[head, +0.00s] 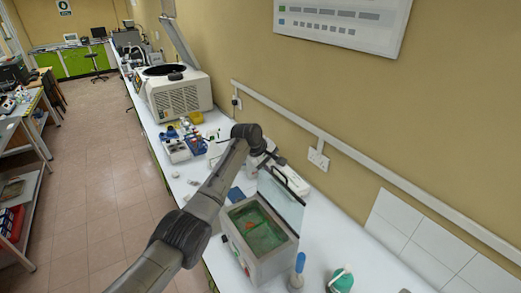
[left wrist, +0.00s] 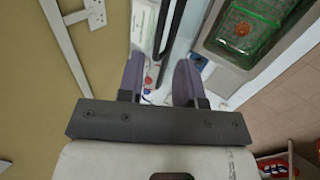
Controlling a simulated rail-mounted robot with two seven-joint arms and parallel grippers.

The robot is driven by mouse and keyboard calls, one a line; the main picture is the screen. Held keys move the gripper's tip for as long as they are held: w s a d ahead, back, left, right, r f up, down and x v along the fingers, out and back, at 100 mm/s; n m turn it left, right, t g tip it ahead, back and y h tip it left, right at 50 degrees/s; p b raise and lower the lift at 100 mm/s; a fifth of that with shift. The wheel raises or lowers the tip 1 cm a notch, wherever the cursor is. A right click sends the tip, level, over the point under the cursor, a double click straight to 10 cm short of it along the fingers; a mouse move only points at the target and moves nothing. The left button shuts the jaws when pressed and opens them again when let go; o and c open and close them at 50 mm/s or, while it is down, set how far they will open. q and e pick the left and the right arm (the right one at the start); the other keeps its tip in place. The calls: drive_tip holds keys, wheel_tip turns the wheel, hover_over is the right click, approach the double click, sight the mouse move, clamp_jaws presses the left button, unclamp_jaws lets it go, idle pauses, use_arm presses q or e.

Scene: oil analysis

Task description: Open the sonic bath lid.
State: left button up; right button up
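The sonic bath (head: 275,263) is a grey box on the bench with a green basket (head: 258,228) and a small orange item inside. Its lid (head: 283,203) is a pale, see-through panel standing steeply upright at the back side of the bath, so the top is uncovered. My left gripper (head: 275,158) is just above the lid's upper edge. In the left wrist view the two fingers (left wrist: 160,78) are apart, with a gap between them. The bath (left wrist: 228,73) lies to their right. I cannot tell whether a finger touches the lid. My right gripper is not in view.
A blue-capped bottle (head: 298,270) and a green-topped bottle (head: 341,280) stand right of the bath. A large centrifuge (head: 178,97) with its lid raised and small racks (head: 176,148) stand farther along the bench. The wall with sockets (head: 318,159) runs close behind.

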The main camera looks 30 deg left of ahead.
use_arm(q)
drive_tip(key=b+v, duration=0.1)
drive_tip(key=v, duration=0.6)
drive_tip(key=shift+r, duration=0.15)
drive_tip(key=shift+s, duration=0.1)
idle(0.3)
